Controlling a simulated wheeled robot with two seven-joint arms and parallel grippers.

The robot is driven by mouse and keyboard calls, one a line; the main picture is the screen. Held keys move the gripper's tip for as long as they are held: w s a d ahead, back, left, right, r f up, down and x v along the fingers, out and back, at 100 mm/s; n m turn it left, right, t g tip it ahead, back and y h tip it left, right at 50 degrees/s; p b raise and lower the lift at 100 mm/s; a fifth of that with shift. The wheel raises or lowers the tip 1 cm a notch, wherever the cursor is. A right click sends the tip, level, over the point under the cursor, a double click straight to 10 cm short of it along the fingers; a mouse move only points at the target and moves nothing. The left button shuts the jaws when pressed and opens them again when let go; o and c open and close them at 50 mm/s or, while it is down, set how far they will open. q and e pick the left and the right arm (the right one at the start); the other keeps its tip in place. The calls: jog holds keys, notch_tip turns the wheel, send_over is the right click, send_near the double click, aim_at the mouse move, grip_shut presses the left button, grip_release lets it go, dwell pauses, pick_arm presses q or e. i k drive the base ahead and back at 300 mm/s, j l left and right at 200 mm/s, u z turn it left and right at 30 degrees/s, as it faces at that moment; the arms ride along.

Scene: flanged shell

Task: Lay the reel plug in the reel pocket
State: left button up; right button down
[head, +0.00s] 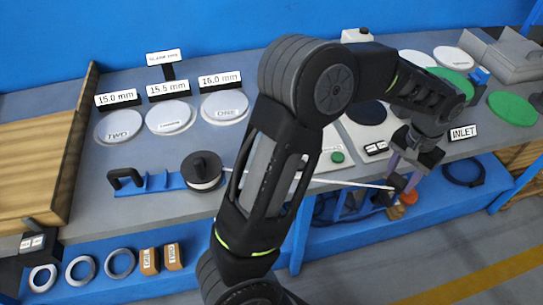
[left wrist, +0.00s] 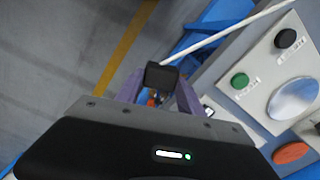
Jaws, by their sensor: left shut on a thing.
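The black reel plug (left wrist: 162,77) sits between the purple fingertips of my left gripper (left wrist: 160,88) in the left wrist view. In the head view the left gripper (head: 403,172) is shut on the plug (head: 397,183) at the table's front edge, over the lower blue shelf. A white cord (head: 310,180) runs taut from the plug left to the black-and-white reel (head: 203,170). The reel stands at the end of a blue base (head: 160,183) with a black handle. I cannot make out which part is the reel pocket. My right gripper is not in view.
My left arm crosses the middle of the head view and hides part of the table. Labelled discs (head: 170,117) lie at the back left. A panel with a green button (left wrist: 240,81) is beside the gripper. Rings and blocks lie on the lower shelf (head: 215,262).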

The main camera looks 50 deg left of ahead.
aim_at(158, 182)
jog(key=k+j+z, duration=0.15)
jog(key=k+z, duration=0.2)
jog(key=k, duration=0.2)
jog(key=k+u, duration=0.15)
jog(key=u, duration=0.25)
jog(key=k+u, duration=0.1)
jog(key=u, duration=0.35)
jog(key=k+j+u, duration=0.1)
jog(key=u, duration=0.3)
jog(key=i+j, duration=0.1)
jog(key=i, duration=0.4)
jog(key=j+u, duration=0.05)
